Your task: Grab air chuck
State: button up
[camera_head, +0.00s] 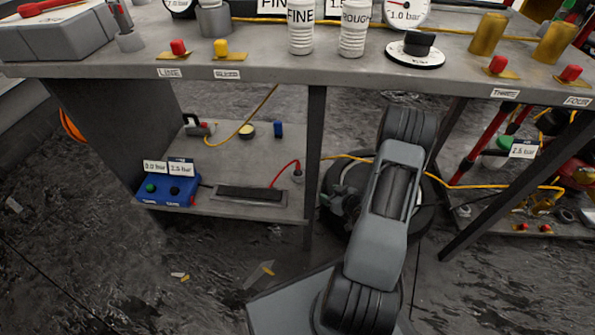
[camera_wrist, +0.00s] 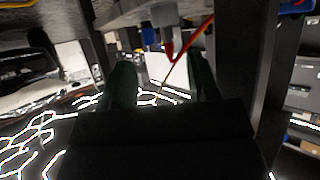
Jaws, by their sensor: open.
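In the head view a red hose (camera_head: 283,168) rises from a flat grey tray with a black top and ends at a small grey fitting (camera_head: 297,174) at the right end of the lower shelf. This fitting may be the air chuck; I cannot tell for sure. In the wrist view a red hose (camera_wrist: 190,46) bends to a pale fitting (camera_wrist: 166,24) beyond my gripper (camera_wrist: 160,64). My gripper's two dark fingers are apart, with nothing held between them.
The lower shelf (camera_head: 222,165) also holds a blue box (camera_head: 165,195) with gauge labels and a black-handled tool (camera_head: 199,127). A dark table leg (camera_head: 315,150) stands close beside the fitting. The workbench top (camera_head: 290,74) overhangs the shelf. A yellow hose (camera_head: 450,185) runs at right.

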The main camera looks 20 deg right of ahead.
jog(key=b, duration=0.3)
send_near(298, 170)
jog(key=w+f, duration=0.2)
jog(key=w, duration=0.1)
jog(key=shift+w+f, duration=0.15)
jog(key=shift+f, duration=0.05)
jog(key=b+x, duration=0.2)
jog(key=x, duration=0.2)
jog(key=shift+w+a+b, duration=0.2)
jog(key=shift+w+b, duration=0.1)
jog(key=shift+w, duration=0.1)
jog(key=shift+w+a+f, duration=0.1)
jog(key=shift+w, duration=0.25)
grip_shut()
